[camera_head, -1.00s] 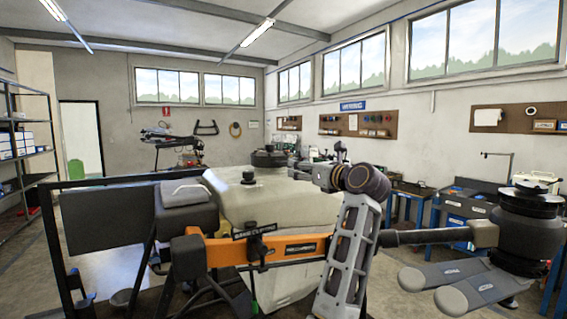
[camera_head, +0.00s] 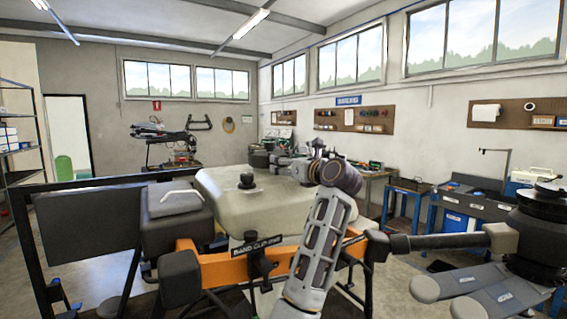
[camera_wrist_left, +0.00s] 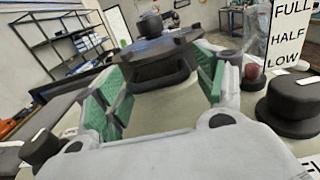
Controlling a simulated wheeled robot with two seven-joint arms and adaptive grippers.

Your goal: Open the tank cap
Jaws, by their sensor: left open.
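The pale tank (camera_head: 225,195) sits in the middle of the head view. Its large black cap (camera_head: 259,157) is on top at the back, partly hidden by my left gripper (camera_head: 279,160). In the left wrist view the dark cap (camera_wrist_left: 158,68) lies between the green-padded fingers of my left gripper (camera_wrist_left: 160,82). The fingers are spread, one on each side of the cap; I cannot tell whether they touch it. A smaller black knob (camera_head: 247,180) stands on the tank nearer to me. My right gripper is in neither view.
An orange drone arm (camera_head: 225,268) crosses in front of the tank. A black motor with folded grey propellers (camera_head: 535,240) stands at the right. A grey box (camera_head: 175,205) is left of the tank. A FULL/HALF/LOW label (camera_wrist_left: 291,35) shows at the wrist view's right.

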